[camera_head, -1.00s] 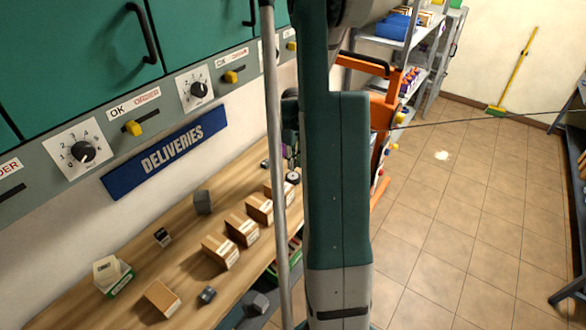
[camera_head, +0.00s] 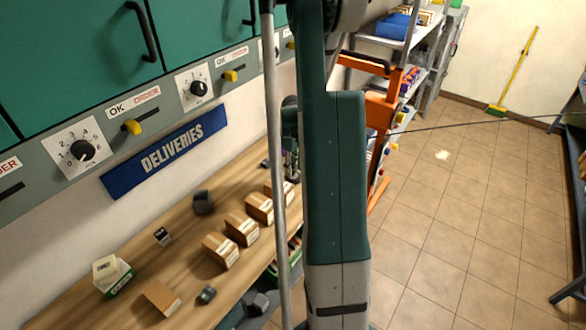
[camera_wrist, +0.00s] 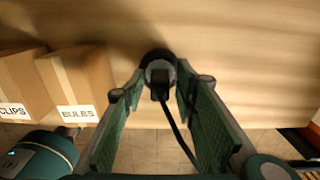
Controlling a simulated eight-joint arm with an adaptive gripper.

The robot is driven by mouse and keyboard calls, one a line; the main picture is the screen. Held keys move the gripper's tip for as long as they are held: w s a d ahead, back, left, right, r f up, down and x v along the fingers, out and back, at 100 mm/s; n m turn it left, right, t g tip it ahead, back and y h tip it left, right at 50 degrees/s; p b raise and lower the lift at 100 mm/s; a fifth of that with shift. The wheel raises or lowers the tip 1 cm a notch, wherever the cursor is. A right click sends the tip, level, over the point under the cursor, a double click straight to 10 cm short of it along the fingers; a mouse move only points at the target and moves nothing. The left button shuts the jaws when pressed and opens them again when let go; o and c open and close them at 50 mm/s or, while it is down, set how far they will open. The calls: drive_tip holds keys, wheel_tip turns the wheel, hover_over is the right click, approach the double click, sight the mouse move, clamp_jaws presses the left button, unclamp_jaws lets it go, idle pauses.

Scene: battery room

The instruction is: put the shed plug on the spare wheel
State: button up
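In the wrist view a small black plug (camera_wrist: 160,90) with a dark cable stands between my fingers, with a gap on each side. It overlaps a round dark wheel (camera_wrist: 157,56) with a grey centre on the wooden bench; whether they touch I cannot tell. My gripper (camera_wrist: 159,73) is open around the plug, its green-padded fingers apart. In the head view my gripper (camera_head: 291,145) is mostly hidden behind my own arm, low over the far end of the bench. The wheel and plug cannot be made out there.
Cardboard boxes (camera_head: 221,251) stand in a row along the bench (camera_head: 140,245); the ones marked clips (camera_wrist: 20,85) and bulbs (camera_wrist: 76,85) are left of my gripper. An orange trolley (camera_head: 384,105) stands beyond the bench. The cable (camera_head: 480,124) stretches right over open tiled floor.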

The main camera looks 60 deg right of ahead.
sight(293, 164)
drive_tip(key=shift+r, duration=0.2)
idle(0.3)
wheel_tip(293, 164, up, 12)
idle(0.8)
idle(0.5)
idle(0.3)
drive_tip(key=a+r+n+t+h+b, duration=0.1)
drive_tip(key=a+r+n, duration=0.3)
drive_tip(key=a+n, duration=0.5)
drive_tip(key=a+r+n+t+b, duration=0.1)
drive_tip(key=a+r+n+b, duration=0.3)
drive_tip(key=a, duration=0.9)
drive_tip(key=a+r+n+t+h+p, duration=0.1)
drive_tip(key=a+r+n, duration=0.2)
drive_tip(key=a+n, duration=0.65)
drive_tip(key=s+a+n+t+b, duration=0.1)
drive_tip(key=a+n, duration=0.3)
drive_tip(key=a, duration=0.4)
drive_tip(key=s+a+n+t+y+b, duration=0.1)
drive_tip(key=s+a+n, duration=0.3)
drive_tip(key=a, duration=0.4)
drive_tip(key=s+a+f+n+t+y+b, duration=0.1)
drive_tip(key=s+a+n+t, duration=0.1)
drive_tip(key=a+n, duration=0.3)
drive_tip(key=s+a, duration=0.1)
drive_tip(key=a, duration=0.2)
drive_tip(key=shift+s+a, duration=0.25)
